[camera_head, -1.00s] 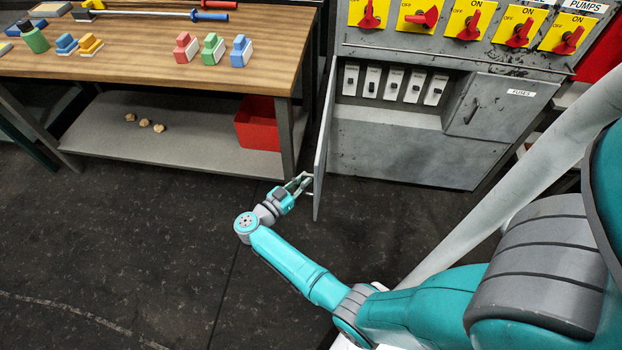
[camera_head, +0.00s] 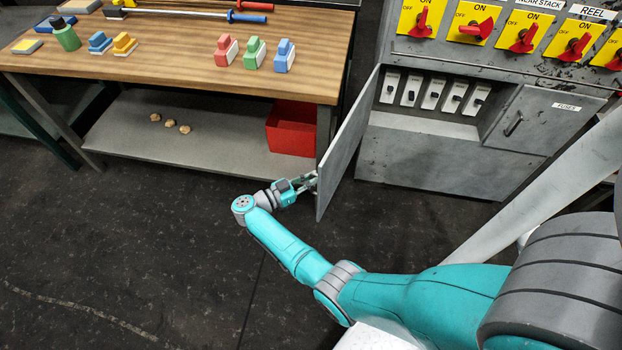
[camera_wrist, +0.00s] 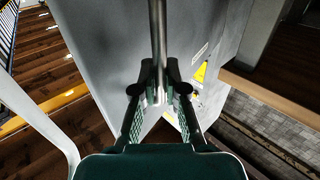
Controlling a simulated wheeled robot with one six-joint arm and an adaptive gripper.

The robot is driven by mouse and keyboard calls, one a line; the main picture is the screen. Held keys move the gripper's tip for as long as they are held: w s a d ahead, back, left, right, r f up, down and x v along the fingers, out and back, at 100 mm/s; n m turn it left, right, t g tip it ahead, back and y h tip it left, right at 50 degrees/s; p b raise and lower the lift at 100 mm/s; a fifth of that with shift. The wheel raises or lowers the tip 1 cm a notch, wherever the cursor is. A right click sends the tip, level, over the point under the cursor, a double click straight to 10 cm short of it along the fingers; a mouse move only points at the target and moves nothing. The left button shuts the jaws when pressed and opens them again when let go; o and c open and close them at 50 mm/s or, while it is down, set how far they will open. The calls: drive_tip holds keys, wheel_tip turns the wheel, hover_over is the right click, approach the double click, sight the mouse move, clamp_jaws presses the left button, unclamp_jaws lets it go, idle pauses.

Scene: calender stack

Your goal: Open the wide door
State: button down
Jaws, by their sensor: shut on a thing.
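The wide door (camera_head: 346,147) is a grey panel hinged at the left side of the grey cabinet (camera_head: 430,155). It stands swung out, and the compartment behind it shows a row of switches (camera_head: 432,95). My gripper (camera_head: 311,181) is at the door's outer face near its free edge. In the wrist view my gripper (camera_wrist: 159,95) is shut on a metal bar handle (camera_wrist: 158,40) in front of the grey door face (camera_wrist: 105,50). The handle is hidden in the head view.
A small shut door (camera_head: 540,120) labelled FUSES is right of the switches. Red levers (camera_head: 478,28) on yellow plates are above. A wooden workbench (camera_head: 170,70) with a red bin (camera_head: 291,130) on its lower shelf stands left, close to the door. The dark floor in front is free.

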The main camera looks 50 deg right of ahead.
drive_tip(key=c, duration=1.2)
unclamp_jaws()
drive_tip(key=shift+d, duration=0.1)
drive_tip(key=v, duration=1.2)
